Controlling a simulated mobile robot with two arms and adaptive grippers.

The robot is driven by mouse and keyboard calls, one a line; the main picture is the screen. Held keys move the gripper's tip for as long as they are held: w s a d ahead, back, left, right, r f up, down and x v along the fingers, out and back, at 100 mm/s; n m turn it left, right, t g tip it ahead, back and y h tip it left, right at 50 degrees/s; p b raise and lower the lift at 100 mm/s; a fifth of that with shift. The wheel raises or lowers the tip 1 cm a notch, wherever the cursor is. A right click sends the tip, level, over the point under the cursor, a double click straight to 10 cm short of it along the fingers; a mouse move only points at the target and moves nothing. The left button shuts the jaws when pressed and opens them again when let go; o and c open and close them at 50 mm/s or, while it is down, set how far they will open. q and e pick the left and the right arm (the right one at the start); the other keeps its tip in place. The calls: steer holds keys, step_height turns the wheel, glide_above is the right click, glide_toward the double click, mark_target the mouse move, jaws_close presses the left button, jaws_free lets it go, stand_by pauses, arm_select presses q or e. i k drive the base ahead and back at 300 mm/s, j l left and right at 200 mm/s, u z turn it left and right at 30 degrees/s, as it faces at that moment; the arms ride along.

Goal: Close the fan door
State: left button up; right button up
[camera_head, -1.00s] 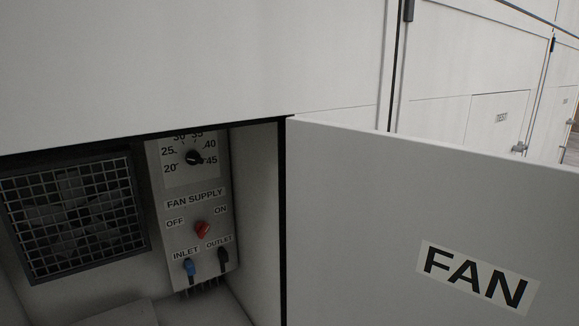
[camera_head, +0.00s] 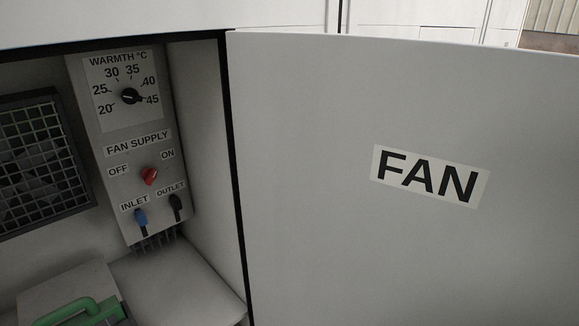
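The fan door (camera_head: 330,180) is a white panel with a black "FAN" label (camera_head: 430,177). It stands wide open, its hinge edge along the right side of the cabinet opening, and fills the right half of the head view. The open compartment on the left shows a fan grille (camera_head: 40,160) and a control panel (camera_head: 115,125) with a warmth dial, a red switch and blue and black connectors. Neither of my grippers is in view.
A green handle-like part (camera_head: 75,308) shows at the bottom left, in front of a pale block (camera_head: 65,283) on the compartment floor (camera_head: 180,285). White cabinet fronts (camera_head: 430,18) run along the top. The door's lower and outer edges are cut off by the frame.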

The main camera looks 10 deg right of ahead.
mark_target(382, 180)
steer(key=l+u, duration=0.15)
steer(key=l, duration=0.65)
steer(key=k+l+u, duration=0.2)
steer(key=l, duration=0.6)
steer(key=i+l, duration=0.05)
steer(key=i, duration=0.05)
